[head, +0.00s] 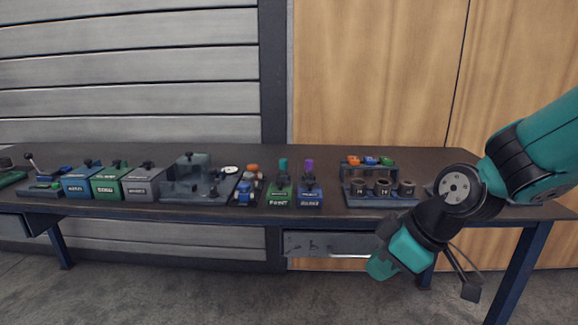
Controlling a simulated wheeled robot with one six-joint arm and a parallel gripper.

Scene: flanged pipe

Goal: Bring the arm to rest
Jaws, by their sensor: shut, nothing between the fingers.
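My arm reaches in from the right edge, with teal links and black joints, and bends down in front of the bench's right end. My gripper (471,290) hangs low at the right, below the bench top and in front of the bench's right legs. Its thin dark fingers run down to a small dark tip and look shut, with nothing seen between them. Part of the gripper is hidden behind my wrist. It is apart from everything on the bench.
The long dark bench (330,155) carries blue (77,183), green (110,182) and grey (145,182) boxes, a grey fixture (190,175), and a rack (383,187) with cylinders near my arm. A drawer (330,244) hangs under it. The floor in front is clear.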

